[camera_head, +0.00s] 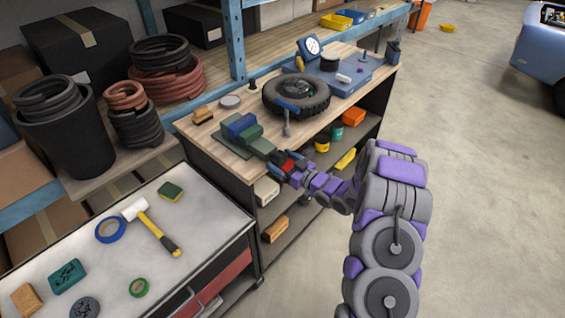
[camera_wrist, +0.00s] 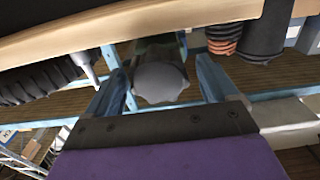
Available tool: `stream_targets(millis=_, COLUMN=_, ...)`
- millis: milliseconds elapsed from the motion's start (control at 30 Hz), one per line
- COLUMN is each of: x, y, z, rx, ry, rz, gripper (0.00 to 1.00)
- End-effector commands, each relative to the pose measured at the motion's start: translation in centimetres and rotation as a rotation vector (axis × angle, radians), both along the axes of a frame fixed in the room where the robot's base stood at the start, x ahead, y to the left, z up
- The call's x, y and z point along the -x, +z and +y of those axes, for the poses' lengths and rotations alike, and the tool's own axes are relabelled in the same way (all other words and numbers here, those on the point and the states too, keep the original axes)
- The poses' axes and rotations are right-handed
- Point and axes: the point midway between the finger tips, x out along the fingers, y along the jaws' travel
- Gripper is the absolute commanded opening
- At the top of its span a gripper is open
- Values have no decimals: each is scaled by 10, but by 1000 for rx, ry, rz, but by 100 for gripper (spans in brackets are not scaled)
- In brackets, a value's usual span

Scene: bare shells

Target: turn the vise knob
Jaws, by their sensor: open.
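The green vise with a blue part (camera_head: 248,132) sits on the wooden workbench, near its front edge. My gripper (camera_head: 279,161) reaches the vise's front end from the right in the head view. In the wrist view, the grey lobed vise knob (camera_wrist: 160,83) faces the camera. My gripper (camera_wrist: 161,75) is open, with one blue-grey finger on each side of the knob. A gap shows between the knob and each finger. The knob is hidden by my gripper in the head view. How deep the fingers reach along it is hard to tell.
The wooden bench edge (camera_wrist: 130,30) runs close to the fingers in the wrist view. A tire (camera_head: 296,95) lies on the bench right of the vise. Shelves below hold bins (camera_head: 353,117). A cart (camera_head: 190,215) with a hammer (camera_head: 152,228) stands front left. Open floor lies right.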

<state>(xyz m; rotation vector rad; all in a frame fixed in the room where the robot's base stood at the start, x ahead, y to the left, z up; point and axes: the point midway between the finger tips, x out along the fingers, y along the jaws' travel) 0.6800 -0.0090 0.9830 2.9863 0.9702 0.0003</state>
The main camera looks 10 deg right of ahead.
Motion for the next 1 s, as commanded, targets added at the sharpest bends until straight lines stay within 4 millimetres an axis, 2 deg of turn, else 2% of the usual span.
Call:
stream_targets(millis=100, x=0, y=0, z=0, rx=0, ry=0, rz=0, gripper=86)
stream_targets(millis=633, x=-1, y=0, z=0, rx=1, ry=-1, rz=1, gripper=35)
stream_targets(millis=1000, x=-1, y=1, z=0, rx=-51, ry=0, rz=41, gripper=34)
